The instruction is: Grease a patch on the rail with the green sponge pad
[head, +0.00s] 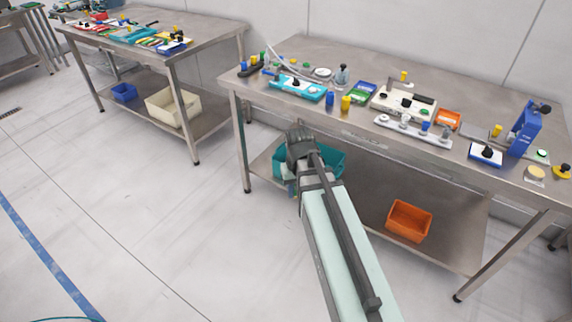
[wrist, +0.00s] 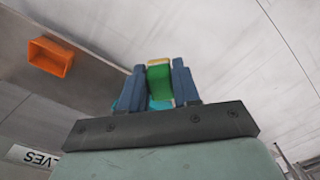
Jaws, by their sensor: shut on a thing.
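My gripper (wrist: 159,88) is shut on the green sponge pad (wrist: 160,85), which shows a pale yellow edge between the two blue fingers in the wrist view. In the head view my gripper (head: 297,138) is in front of the workbench's front edge, and its fingertips and the pad are hidden there. A long pale strip with several knobs (head: 412,131), possibly the rail, lies near the front edge of the bench, right of my gripper and apart from it. I cannot tell whether it bears any grease.
The steel workbench (head: 300,53) holds a teal tray (head: 298,87), blue (head: 330,99) and yellow (head: 346,103) cylinders, and a blue press-like stand (head: 524,128). An orange bin (head: 409,221) and a teal bin (head: 329,162) sit on its lower shelf.

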